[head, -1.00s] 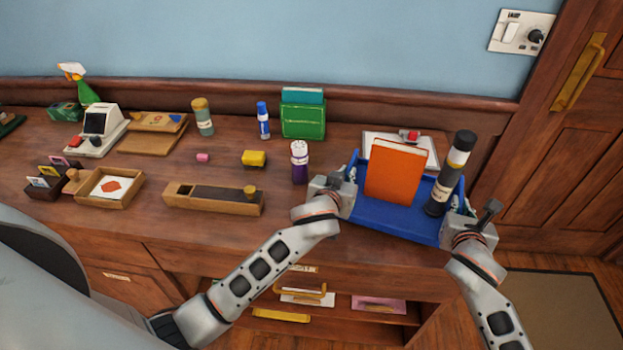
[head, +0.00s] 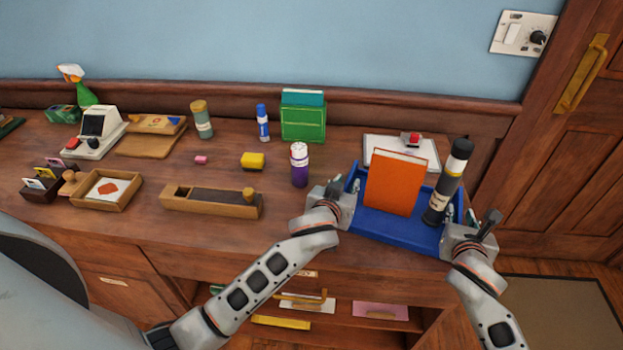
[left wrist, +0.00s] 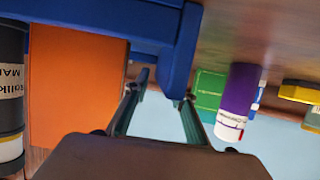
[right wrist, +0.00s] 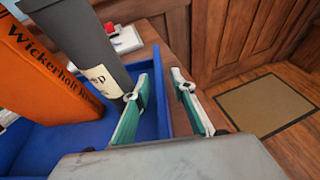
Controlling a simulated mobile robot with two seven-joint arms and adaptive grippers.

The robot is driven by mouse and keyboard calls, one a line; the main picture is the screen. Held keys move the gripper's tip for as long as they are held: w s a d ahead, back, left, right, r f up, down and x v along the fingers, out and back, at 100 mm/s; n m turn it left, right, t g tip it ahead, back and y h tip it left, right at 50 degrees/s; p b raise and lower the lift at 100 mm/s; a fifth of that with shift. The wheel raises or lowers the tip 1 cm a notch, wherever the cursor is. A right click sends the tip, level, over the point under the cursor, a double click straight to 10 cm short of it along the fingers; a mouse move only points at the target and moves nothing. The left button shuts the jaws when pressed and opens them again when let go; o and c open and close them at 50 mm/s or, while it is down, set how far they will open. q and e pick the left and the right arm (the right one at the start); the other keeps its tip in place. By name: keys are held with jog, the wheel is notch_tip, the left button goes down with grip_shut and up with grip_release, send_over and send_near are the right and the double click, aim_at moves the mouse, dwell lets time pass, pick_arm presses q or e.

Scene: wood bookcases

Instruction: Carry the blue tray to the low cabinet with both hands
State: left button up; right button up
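The blue tray (head: 397,232) is at the right end of the wooden counter, with its front side over the front edge. An orange book (head: 396,182) stands upright in it, and a dark bottle with a pale label (head: 449,182) leans to the right beside it. My left gripper (head: 343,194) has its fingers on either side of the tray's left wall (left wrist: 184,50). My right gripper (head: 474,226) has its fingers around the right wall (right wrist: 162,95). Whether the tray touches the counter is hard to tell.
A clipboard (head: 420,145) lies behind the tray, and a purple bottle (head: 299,168) stands left of it. Several other items fill the counter (head: 250,225). Open shelves (head: 345,322) show below. A door (head: 575,170) and a floor mat (head: 560,310) are at right.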

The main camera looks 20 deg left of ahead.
pick_arm(q)
jog(key=v, duration=0.7)
jog(key=shift+s, duration=0.1)
jog(key=shift+s+r, duration=0.1)
pick_arm(e)
jog(key=shift+s, duration=0.15)
jog(key=v, duration=1.2)
pick_arm(q)
jog(key=shift+s, duration=0.1)
